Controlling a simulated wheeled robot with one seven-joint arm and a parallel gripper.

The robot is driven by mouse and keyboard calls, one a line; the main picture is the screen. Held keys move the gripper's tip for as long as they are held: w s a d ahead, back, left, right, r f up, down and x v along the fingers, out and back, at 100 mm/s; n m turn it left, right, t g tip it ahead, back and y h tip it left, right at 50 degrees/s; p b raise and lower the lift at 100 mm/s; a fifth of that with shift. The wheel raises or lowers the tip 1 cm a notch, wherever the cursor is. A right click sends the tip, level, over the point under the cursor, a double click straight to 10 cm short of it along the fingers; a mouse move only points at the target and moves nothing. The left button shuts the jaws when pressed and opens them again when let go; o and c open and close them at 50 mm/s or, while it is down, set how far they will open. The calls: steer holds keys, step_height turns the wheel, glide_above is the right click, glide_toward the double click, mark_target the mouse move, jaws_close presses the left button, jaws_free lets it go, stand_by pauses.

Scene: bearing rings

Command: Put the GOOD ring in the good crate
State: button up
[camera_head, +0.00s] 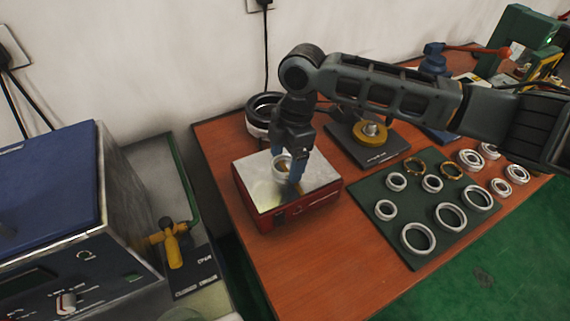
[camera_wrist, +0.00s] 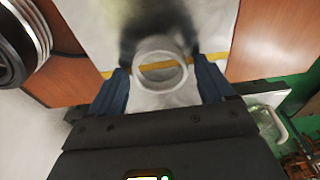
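A pale metal ring (camera_wrist: 160,72) is between the two blue fingers of my gripper (camera_wrist: 162,80) in the wrist view, with a finger close on each side. In the head view, my gripper (camera_head: 287,172) points down over the light top of a red box (camera_head: 258,195), and the ring (camera_head: 282,161) shows at its fingertips. I cannot tell whether the fingers press on the ring, or whether it rests on the box top or is just above it. No crate can be made out clearly, and I see no marking that names a ring as good.
A dark green mat (camera_head: 395,235) with several metal and brass rings lies on the right of the wooden table (camera_head: 300,270). A dark plate (camera_head: 372,157) with a brass-coloured piece stands behind. Large black-and-white rings (camera_head: 262,110) sit at the back. A blue-topped machine (camera_head: 60,200) is at left.

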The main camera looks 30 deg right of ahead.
steer(key=c, duration=1)
steer(key=shift+r, duration=0.2)
